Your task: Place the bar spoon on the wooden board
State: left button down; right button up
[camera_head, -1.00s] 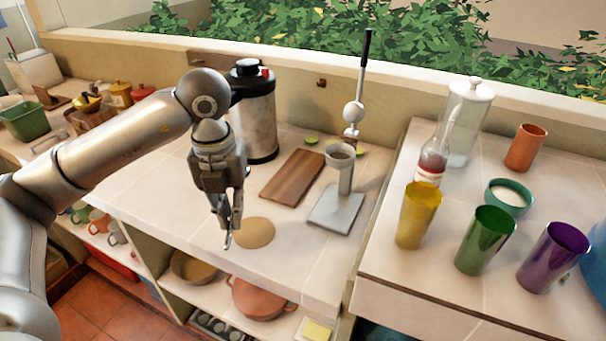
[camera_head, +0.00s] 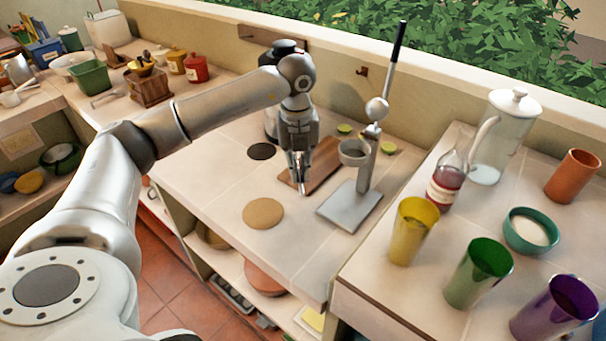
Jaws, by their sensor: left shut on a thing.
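The wooden board (camera_head: 323,168) is a flat brown rectangle lying on the tiled counter, partly hidden behind my left gripper. My left gripper (camera_head: 300,173) points down at the board's left side and is shut on a thin, silvery piece, likely the bar spoon (camera_head: 302,188). Only a short end of it shows below the fingertips. I cannot tell whether it touches the board. My right gripper is out of view.
A grey juicer press (camera_head: 350,206) with a tall lever stands right of the board. A round cork mat (camera_head: 263,213) lies in front. A dark disc (camera_head: 261,151) lies to the left. Yellow (camera_head: 412,230), green (camera_head: 477,272) and purple (camera_head: 555,308) cups stand on the right counter.

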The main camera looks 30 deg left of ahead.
pick_arm(q)
jog(key=w+f, duration=0.1)
jog(key=f, duration=0.1)
jog(key=w+a+f, duration=0.1)
jog(key=f, duration=0.1)
jog(key=shift+w+a+p, duration=0.15)
jog(key=shift+w+p, duration=0.2)
jog(key=shift+p, duration=0.05)
jog(key=shift+w+a+f, duration=0.15)
jog(key=shift+w+f, duration=0.05)
jog(key=shift+f, duration=0.1)
jog(key=shift+w+a+f, duration=0.1)
jog(key=shift+w+f, duration=0.1)
jog(key=shift+f, duration=0.05)
notch_tip(320, 180, down, 2)
jog(key=shift+f+p, duration=0.2)
jog(key=shift+p, duration=0.2)
jog(key=shift+f, duration=0.55)
jog(key=c, duration=1.6)
grip_release()
jog(key=shift+o, duration=0.3)
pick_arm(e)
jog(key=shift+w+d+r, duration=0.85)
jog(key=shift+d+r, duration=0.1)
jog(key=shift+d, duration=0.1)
